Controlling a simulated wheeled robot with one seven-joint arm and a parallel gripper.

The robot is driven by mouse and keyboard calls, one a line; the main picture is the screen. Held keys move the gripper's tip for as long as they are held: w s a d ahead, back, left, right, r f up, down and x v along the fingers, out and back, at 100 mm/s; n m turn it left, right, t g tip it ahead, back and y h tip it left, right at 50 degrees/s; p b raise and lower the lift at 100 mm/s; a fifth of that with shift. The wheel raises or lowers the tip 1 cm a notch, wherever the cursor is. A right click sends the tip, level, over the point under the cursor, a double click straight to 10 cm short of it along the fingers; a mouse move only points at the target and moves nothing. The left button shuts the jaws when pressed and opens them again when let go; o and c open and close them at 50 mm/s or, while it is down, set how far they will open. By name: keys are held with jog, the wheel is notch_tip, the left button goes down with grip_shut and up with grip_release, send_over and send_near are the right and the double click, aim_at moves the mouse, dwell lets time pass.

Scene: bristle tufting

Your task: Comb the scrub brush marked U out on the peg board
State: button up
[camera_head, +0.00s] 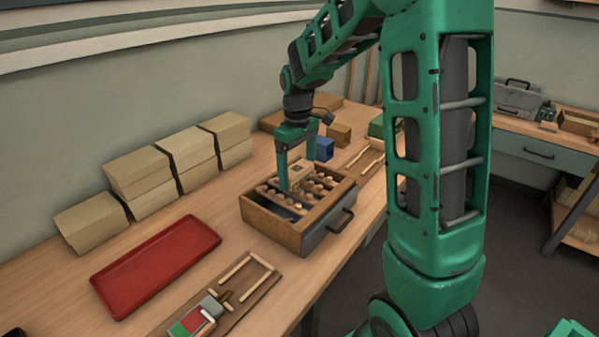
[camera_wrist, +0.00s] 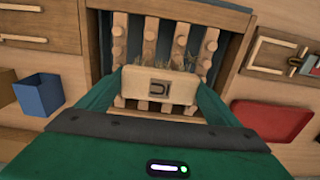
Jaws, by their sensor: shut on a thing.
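The scrub brush (camera_wrist: 140,92) is a pale wooden block with a dark U mark on its face. Some thin bristles show at its far edge in the wrist view. My gripper (camera_head: 297,168) is shut on the block, one green finger at each end. The peg board (camera_head: 325,182), with wooden slats and several round pegs, lies in a wooden box; its pegs (camera_wrist: 119,34) also show in the wrist view. The brush is over the peg board; whether its bristles touch the pegs I cannot tell.
A red tray (camera_head: 155,266) lies left of the box (camera_head: 272,226), with stacked tan blocks (camera_head: 140,182) behind it. A wooden board (camera_head: 236,293) with a frame and coloured pads lies in front. A blue bin (camera_head: 324,148) stands beyond the box. Bare tabletop lies between tray and box.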

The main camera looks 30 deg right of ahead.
jog(key=w, duration=0.1)
jog(key=w+a, duration=0.1)
jog(key=w, duration=0.1)
jog(key=shift+w+a+f, duration=0.15)
jog(key=shift+w+a, duration=0.1)
jog(key=shift+s, duration=0.1)
jog(key=shift+s+d+r, duration=0.1)
jog(key=shift+s+d, duration=0.4)
jog(key=shift+s, duration=0.7)
jog(key=shift+s+d+r, duration=0.1)
jog(key=shift+s+d, duration=0.45)
jog(key=shift+s, duration=0.6)
jog(key=shift+s+d, duration=0.5)
jog(key=shift+s, duration=0.7)
jog(key=shift+w+a+f, duration=0.1)
jog(key=shift+w+a, duration=0.15)
jog(key=shift+w, duration=0.35)
jog(key=shift+w+a, duration=0.3)
jog(key=shift+w, duration=0.35)
jog(key=shift+w+a+f, duration=0.1)
jog(key=shift+w+a, duration=0.15)
jog(key=shift+w, duration=0.35)
jog(key=shift+s, duration=0.1)
jog(key=shift+s+d, duration=0.1)
